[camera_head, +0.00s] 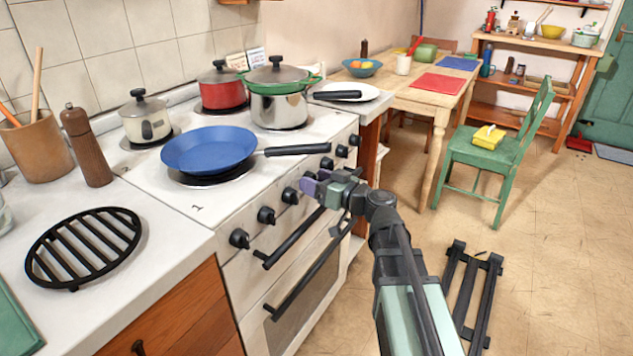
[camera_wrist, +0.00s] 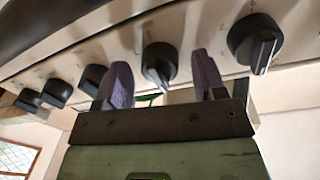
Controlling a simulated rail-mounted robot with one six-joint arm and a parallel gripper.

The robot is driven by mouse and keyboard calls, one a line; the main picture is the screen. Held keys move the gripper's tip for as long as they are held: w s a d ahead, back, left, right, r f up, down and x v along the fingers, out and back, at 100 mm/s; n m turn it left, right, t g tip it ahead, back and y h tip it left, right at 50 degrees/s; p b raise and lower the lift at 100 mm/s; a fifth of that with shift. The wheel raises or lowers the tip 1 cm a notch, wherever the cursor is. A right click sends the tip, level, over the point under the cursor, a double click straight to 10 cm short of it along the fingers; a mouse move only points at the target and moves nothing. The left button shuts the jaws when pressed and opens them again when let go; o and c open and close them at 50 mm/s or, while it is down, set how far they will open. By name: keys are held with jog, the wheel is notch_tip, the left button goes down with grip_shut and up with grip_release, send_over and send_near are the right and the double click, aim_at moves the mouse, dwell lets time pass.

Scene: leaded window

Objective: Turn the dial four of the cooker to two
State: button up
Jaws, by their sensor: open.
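The white cooker (camera_head: 255,262) has a row of black dials along its front panel. My gripper (camera_head: 312,186) is at the middle of this row, its purple fingers hiding the panel there. In the wrist view a black dial (camera_wrist: 158,60) sits between the two open fingers of my gripper (camera_wrist: 161,72). By its place in the row it looks like dial four. One finger is on each side of it, with a gap showing; I see no contact. Its raised ridge runs towards the bottom of the wrist picture. Its number marks cannot be read.
A neighbouring dial (camera_wrist: 255,42) is just right of the fingers in the wrist view; another (camera_wrist: 94,78) is close on the left. A blue pan (camera_head: 209,150) has its handle (camera_head: 297,149) reaching towards the front edge. The oven handle (camera_head: 305,275) lies below my gripper.

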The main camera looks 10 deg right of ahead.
jog(key=shift+c, duration=0.3)
jog(key=c, duration=0.9)
jog(key=shift+o, duration=0.2)
